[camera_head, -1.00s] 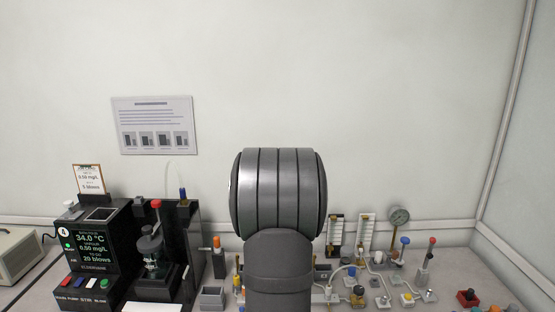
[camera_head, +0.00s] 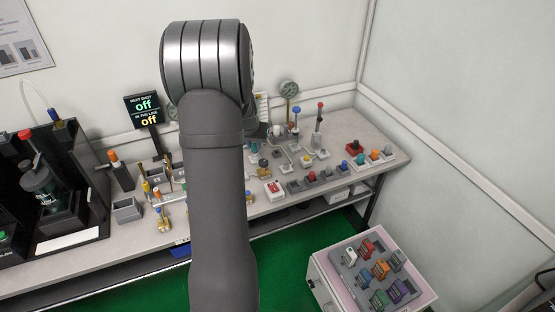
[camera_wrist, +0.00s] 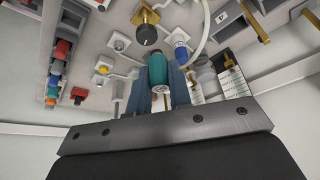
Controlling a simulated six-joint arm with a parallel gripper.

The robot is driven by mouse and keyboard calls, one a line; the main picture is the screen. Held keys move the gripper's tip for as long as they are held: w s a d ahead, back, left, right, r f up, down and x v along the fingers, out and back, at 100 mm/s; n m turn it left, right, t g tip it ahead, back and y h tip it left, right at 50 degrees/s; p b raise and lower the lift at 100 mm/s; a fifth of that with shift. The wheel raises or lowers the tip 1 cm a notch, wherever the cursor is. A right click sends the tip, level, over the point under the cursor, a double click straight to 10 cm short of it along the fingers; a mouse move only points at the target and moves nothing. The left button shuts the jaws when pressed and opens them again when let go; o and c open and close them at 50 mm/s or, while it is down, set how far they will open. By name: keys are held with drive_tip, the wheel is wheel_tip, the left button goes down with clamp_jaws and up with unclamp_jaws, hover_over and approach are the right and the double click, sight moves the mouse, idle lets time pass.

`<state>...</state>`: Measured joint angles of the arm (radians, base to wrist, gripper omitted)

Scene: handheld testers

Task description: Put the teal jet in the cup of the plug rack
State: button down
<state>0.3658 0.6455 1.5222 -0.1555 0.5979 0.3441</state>
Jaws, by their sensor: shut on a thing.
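A row of small cups with coloured plugs, which looks like the plug rack, runs along the bench front right of my arm (camera_head: 326,174). It also shows at the left of the wrist view (camera_wrist: 55,76).
A black machine (camera_head: 52,190) stands at left. A red block (camera_head: 355,146) sits behind the row. A lower cabinet carries a grey tray (camera_head: 351,259) of coloured blocks.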

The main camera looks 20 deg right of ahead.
drive_tip(key=s+d+f+m, duration=0.1)
drive_tip(key=s+d, duration=0.1)
drive_tip(key=d, duration=0.6)
drive_tip(key=s+d+f+m, duration=0.1)
drive_tip(key=s+d+f, duration=0.15)
drive_tip(key=d, duration=0.45)
drive_tip(key=shift+h, duration=0.4)
drive_tip(key=w+a+f, duration=0.2)
drive_tip(key=w, duration=0.1)
drive_tip(key=w+a+f, duration=0.1)
drive_tip(key=w+f, duration=0.1)
drive_tip(key=w, duration=0.1)
drive_tip(key=w+a+f, duration=0.2)
drive_tip(key=w, duration=0.1)
drive_tip(key=shift+w+a, duration=0.1)
drive_tip(key=shift+a, duration=0.25)
drive_tip(key=shift+w+f, duration=0.1)
drive_tip(key=shift+f, duration=1.9)
drive_tip(key=shift+f, duration=0.15)
drive_tip(key=c, duration=1.3)
unclamp_jaws()
drive_tip(key=v, duration=1.1)
drive_tip(key=shift+w, duration=0.25)
drive_tip(key=shift+o, duration=0.5)
drive_tip(key=shift+s+a+r, duration=0.2)
drive_tip(key=shift+r, duration=0.5)
